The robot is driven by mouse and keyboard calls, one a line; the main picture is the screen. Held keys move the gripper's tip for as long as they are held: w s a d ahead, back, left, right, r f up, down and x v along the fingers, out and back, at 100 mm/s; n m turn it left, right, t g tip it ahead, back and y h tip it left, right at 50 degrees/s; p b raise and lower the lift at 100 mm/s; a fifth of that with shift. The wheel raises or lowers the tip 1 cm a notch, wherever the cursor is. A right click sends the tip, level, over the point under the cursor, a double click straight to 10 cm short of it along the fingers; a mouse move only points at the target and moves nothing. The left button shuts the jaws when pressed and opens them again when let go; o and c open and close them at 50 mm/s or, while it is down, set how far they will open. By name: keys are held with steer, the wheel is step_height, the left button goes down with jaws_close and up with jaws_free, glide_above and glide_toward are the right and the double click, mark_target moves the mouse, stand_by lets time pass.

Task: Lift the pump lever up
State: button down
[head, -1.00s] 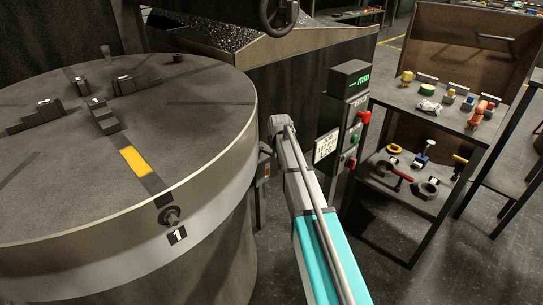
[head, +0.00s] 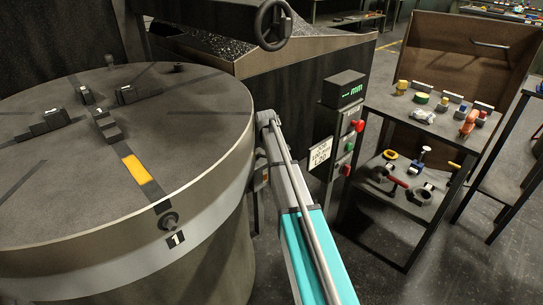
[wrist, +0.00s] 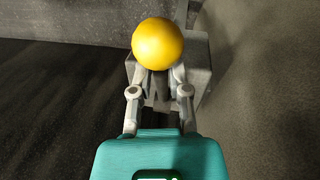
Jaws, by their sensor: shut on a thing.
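A glossy yellow ball knob (wrist: 158,44) shows in the wrist view at top centre; I take it for the end of the pump lever. My gripper (wrist: 159,90) is shut, its two fingers closing from left and right just below the ball. The part between the fingertips is mostly hidden by the fingers and the ball. A grey block (wrist: 197,70) is behind the ball and fingers. In the head view neither the knob nor my gripper shows; my arm runs down between the round table and the control post.
A large round table (head: 60,180) with dark fixtures stands at left. A control post with a display (head: 345,89) and a red knob (head: 357,125) is right of my arm. A handwheel (head: 272,25) is behind. A shelf (head: 425,120) holds several small parts at right.

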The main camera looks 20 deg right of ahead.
steer(key=shift+w+a, duration=0.1)
steer(key=shift+w, duration=0.1)
steer(key=c, duration=0.6)
jaws_free()
